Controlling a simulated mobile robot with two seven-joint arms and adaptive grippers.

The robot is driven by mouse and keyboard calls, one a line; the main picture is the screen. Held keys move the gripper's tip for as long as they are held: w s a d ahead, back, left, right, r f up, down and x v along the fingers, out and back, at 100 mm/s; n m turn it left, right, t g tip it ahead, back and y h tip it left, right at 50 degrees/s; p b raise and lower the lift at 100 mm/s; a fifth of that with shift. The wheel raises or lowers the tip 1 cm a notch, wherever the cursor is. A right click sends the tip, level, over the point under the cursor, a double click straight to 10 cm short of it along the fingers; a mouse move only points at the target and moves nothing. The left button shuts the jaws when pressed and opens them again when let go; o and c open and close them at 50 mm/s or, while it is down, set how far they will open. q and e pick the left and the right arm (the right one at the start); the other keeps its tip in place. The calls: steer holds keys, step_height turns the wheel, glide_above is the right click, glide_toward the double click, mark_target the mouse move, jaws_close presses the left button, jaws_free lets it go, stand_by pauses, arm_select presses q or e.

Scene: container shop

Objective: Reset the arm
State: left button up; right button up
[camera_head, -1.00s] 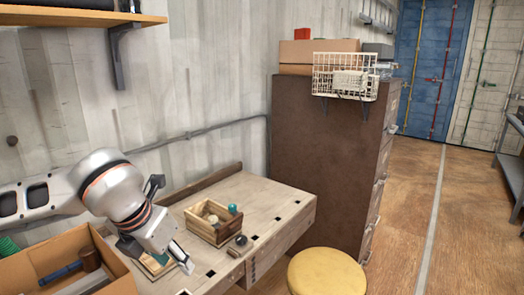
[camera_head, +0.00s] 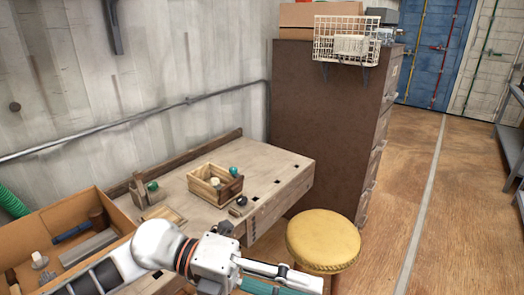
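My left arm comes in from the lower left, and its white and grey gripper (camera_head: 290,279) is at the bottom centre. It is in front of the workbench (camera_head: 278,170) and below the yellow stool seat in the picture. A teal strip shows along its lower finger at the picture's bottom edge; I cannot tell whether it is a held thing. The finger gap is not clear. My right gripper is not in view.
A small wooden box (camera_head: 202,189) with round pieces, a dark ball (camera_head: 241,201) and a wooden block (camera_head: 139,190) are on the bench. A cardboard box (camera_head: 30,238) is at left, a yellow stool (camera_head: 323,238) at right, beside a brown cabinet (camera_head: 325,135). Floor at right is clear.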

arm_select(q)
steer(key=w+a+r+n+t+h, duration=0.25)
steer(key=w+n+t+h, duration=0.45)
steer(key=n+t, duration=0.5)
steer(key=w+a+f+n+t+y, duration=0.3)
steer(key=a+f+n+t+y, duration=0.15)
steer(key=f+n, duration=0.2)
steer(key=w+a+f+n+t+y, duration=0.4)
steer(key=f+n+y, duration=0.1)
steer(key=n, duration=0.2)
steer(key=s+a+f+n+y, duration=0.2)
steer(key=a+f+n+y, duration=0.15)
steer(key=f, duration=0.45)
steer(key=s+a+f+n+y, duration=0.1)
steer(key=a+f+n+y, duration=0.3)
steer(key=f, duration=0.3)
steer(key=s+a+f+n+g+y, duration=0.1)
steer(key=s+a+f+g, duration=0.2)
steer(key=s+f, duration=0.3)
steer(key=s+a+f+n+g+y, duration=0.2)
steer(key=s+f, duration=0.4)
steer(key=f, duration=0.4)
steer(key=shift+s+a+f+n+g, duration=0.15)
steer(key=shift+s+a+n+g, duration=0.25)
steer(key=shift+a, duration=0.8)
steer(key=shift+w, duration=0.1)
